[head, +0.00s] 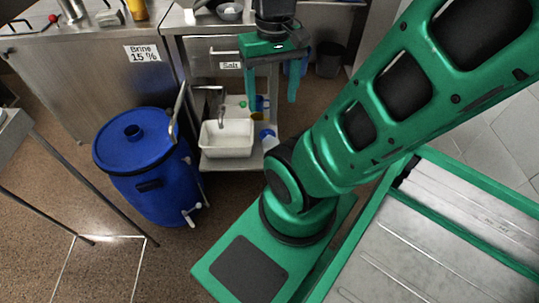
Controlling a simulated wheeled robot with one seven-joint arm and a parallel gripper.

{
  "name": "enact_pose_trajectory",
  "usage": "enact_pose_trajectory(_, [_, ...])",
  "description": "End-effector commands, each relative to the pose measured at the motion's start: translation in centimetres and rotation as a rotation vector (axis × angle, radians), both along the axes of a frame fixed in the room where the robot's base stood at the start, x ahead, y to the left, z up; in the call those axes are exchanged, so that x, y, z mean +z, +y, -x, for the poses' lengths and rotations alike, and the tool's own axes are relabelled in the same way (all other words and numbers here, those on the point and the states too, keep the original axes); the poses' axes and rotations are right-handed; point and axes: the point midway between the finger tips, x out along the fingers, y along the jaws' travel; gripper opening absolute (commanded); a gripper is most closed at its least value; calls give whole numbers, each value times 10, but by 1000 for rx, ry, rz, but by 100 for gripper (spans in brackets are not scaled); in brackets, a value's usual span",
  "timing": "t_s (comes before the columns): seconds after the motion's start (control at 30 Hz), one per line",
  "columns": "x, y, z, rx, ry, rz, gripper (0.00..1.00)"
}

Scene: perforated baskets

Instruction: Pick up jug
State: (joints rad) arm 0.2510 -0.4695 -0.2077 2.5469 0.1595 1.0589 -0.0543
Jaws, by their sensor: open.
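My gripper (271,99) hangs at the upper middle of the head view, its two green fingers pointing down and spread apart. Nothing is held between them. Behind and below the fingertips is a low metal shelf with small containers on it. A whitish container with a blue top (268,138) stands at its right end and may be the jug, but it is too small to tell. A small blue item (261,103) shows between the fingers, farther back. No other thing is clearly a jug.
A blue barrel (150,185) stands on the floor at left. Steel counters (75,65) line the back, with a yellow cup (138,9) on top. A dark bin (329,60) stands behind my gripper.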

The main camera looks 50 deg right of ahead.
Motion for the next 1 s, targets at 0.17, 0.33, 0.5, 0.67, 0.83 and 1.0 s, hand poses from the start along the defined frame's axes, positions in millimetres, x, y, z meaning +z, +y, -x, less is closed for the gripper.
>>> enact_pose_trajectory(0.17, [-7, -19, -32, 91, 44, -40, 68])
enact_pose_trajectory(0.33, [-25, -43, -66, 213, 68, -111, 68])
enact_pose_trajectory(0.5, [-52, -70, -96, 333, 68, -200, 68])
enact_pose_trajectory(0.67, [-84, -97, -119, 443, 38, -295, 68])
enact_pose_trajectory(0.83, [-125, -125, -135, 551, -25, -401, 68])
enact_pose_trajectory(1.0, [-171, -151, -145, 652, -127, -503, 68])
